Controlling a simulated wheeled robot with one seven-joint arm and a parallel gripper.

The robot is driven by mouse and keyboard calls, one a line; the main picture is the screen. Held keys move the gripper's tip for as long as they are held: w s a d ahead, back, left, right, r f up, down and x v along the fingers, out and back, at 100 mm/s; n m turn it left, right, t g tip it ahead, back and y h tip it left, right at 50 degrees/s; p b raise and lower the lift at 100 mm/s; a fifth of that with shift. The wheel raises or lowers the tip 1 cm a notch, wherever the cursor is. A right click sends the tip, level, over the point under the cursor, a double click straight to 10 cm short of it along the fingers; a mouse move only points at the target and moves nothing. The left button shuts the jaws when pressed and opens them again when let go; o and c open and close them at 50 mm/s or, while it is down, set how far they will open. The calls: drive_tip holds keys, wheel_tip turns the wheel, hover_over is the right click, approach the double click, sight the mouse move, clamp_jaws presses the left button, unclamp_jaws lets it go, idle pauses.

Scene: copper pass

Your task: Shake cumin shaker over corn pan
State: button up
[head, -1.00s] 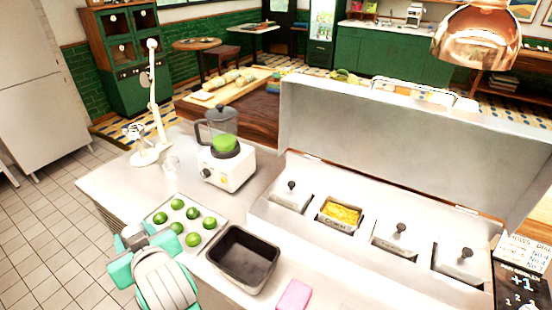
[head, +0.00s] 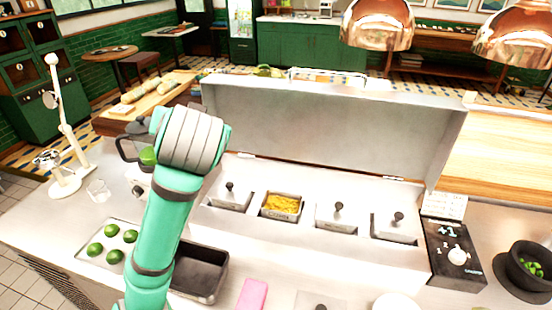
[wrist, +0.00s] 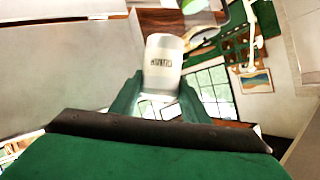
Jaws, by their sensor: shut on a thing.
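The corn pan (head: 281,207), a metal insert filled with yellow corn, is open in the steel counter unit, right of my raised arm in the head view. The wrist view shows a pale shaker (wrist: 163,65) with a small dark label, too blurred to read surely. My gripper (wrist: 157,98) is shut on it, one green finger on each side. The wrist view shows the room upside down, and I cannot tell surely which way the shaker's top faces. In the head view my forearm and wrist hide the gripper and shaker, left of the corn pan.
Lidded inserts (head: 338,217) flank the corn pan, with a raised steel lid (head: 320,125) behind. A black empty tray (head: 205,272), a tray of limes (head: 97,262) and a pink block (head: 252,294) lie in front. A blender (head: 134,150) is partly hidden by my arm. Copper lamps (head: 377,25) hang above.

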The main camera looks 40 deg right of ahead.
drive_tip(key=s+d+f+m+g+h, duration=0.1)
drive_tip(key=s+d+f+m+h, duration=0.15)
drive_tip(key=d, duration=0.35)
drive_tip(key=s+d+f+m+h, duration=0.1)
drive_tip(key=d+f+m, duration=0.15)
drive_tip(key=d, duration=0.35)
drive_tip(key=s+d+f+m+g+h, duration=0.1)
drive_tip(key=s+d+m, duration=0.15)
drive_tip(key=d, duration=0.35)
wheel_tip(320, 180, down, 16)
drive_tip(key=d+m+t+h, duration=0.1)
drive_tip(key=m+t+h, duration=0.3)
drive_tip(key=m, duration=1.6)
drive_tip(key=shift+w+t, duration=0.15)
drive_tip(key=shift+t, duration=0.95)
drive_tip(key=shift+d+f, duration=0.1)
